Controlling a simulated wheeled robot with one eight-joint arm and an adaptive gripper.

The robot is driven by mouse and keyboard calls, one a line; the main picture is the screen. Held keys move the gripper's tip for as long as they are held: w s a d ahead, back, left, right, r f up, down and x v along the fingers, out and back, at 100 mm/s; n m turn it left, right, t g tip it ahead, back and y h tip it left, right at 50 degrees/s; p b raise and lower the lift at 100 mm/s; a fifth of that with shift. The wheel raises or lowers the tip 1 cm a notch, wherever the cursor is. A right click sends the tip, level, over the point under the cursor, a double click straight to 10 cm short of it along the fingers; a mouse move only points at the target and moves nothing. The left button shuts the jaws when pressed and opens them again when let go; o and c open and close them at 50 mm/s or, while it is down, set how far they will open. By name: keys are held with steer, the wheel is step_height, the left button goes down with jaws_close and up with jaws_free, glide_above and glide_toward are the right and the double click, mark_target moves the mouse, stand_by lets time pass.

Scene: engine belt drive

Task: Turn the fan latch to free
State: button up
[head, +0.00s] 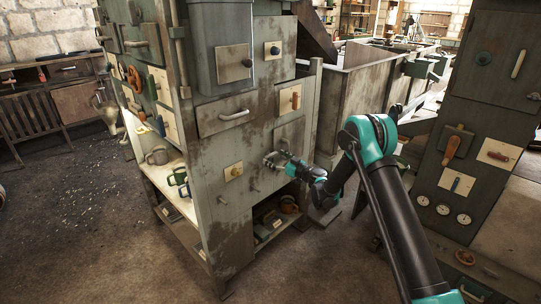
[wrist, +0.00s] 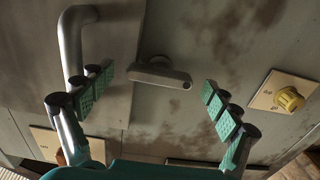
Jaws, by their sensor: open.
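A small grey lever (wrist: 160,72), which looks like the fan latch, sits on a short round base on the worn grey panel. In the wrist view it lies nearly crosswise, tilted slightly, its free end to the right. My gripper (wrist: 155,92) is open around it, with one set of green-padded fingers on each side and visible gaps to the lever. I cannot tell how far the fingertips are from the panel. In the head view my gripper (head: 275,160) is close to the cabinet front (head: 225,150), and the lever cannot be made out there.
A grey bar handle (wrist: 72,45) stands close to the left fingers. A yellow knob on a cream plate (wrist: 289,98) is to the right; it also shows in the head view (head: 235,171). An orange switch (head: 295,98) is above my gripper. Open shelves lie below.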

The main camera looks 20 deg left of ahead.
steer(key=shift+w+a, duration=0.1)
steer(key=shift+a, duration=0.2)
steer(key=shift+c, duration=0.2)
steer(key=c, duration=1.1)
